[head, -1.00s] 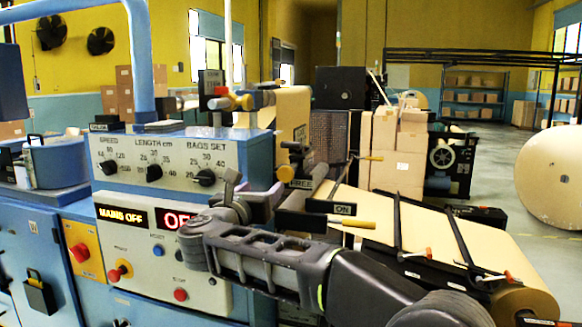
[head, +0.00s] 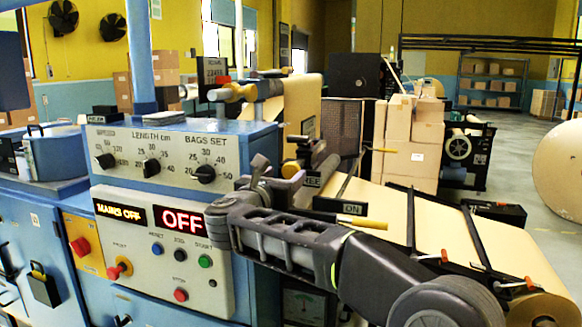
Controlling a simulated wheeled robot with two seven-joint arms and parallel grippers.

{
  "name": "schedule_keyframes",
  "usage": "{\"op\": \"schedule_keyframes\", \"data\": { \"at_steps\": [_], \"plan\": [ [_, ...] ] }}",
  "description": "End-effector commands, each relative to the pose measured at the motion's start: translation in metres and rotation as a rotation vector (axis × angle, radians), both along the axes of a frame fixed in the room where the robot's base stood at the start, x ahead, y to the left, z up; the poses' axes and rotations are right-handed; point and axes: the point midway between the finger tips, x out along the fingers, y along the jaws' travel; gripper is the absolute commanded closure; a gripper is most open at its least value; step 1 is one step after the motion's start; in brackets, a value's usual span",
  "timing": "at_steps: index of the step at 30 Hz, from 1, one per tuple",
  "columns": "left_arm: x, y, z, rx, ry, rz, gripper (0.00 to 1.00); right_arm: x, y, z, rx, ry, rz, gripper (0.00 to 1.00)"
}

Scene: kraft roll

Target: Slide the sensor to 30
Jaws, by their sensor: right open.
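I cannot pick out the sensor or its scale with certainty. A grey and yellow fitting (head: 238,92) sits on a bar above the control box, and another dark and yellow fitting (head: 296,167) is just beyond my right gripper. My right gripper (head: 277,172) is open beside the right end of the control box, its fingers pointing up and away. I see nothing between its fingers, though its wrist and arm hide part of the machine behind. My left gripper is not in view.
The blue control box (head: 262,150) carries dials, including the BAGS SET dial (head: 205,173). Below it, a panel has a red OFF display (head: 183,220) and buttons. Kraft paper (head: 450,235) slopes down at right, with a yellow-tipped ON lever (head: 362,222) near my forearm.

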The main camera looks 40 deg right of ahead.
Motion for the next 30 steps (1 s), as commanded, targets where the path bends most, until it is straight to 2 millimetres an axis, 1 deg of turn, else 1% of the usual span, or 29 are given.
{"op": "schedule_keyframes", "data": {
  "at_steps": [1, 3, 6, 9, 13, 20, 30],
  "plan": [
    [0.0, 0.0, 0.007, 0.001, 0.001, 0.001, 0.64, 0.005, -0.008, 0.003, 0.001, 0.003, -0.002, 0.4],
    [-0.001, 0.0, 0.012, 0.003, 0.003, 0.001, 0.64, 0.011, -0.017, 0.003, 0.001, 0.003, -0.003, 0.4],
    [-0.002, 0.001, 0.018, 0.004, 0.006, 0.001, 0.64, 0.02, -0.03, 0.003, 0.001, 0.003, -0.003, 0.4],
    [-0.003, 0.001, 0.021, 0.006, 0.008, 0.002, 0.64, 0.027, -0.038, 0.002, 0.001, 0.002, -0.001, 0.4],
    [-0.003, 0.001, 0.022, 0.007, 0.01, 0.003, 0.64, 0.03, -0.044, 0.001, -0.001, 0.002, 0.0, 0.4],
    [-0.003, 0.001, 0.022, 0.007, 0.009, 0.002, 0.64, 0.03, -0.044, 0.0, -0.001, 0.001, 0.0, 0.4],
    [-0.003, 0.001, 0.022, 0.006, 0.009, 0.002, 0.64, 0.03, -0.043, 0.0, -0.001, 0.001, 0.0, 0.67]
  ]
}}
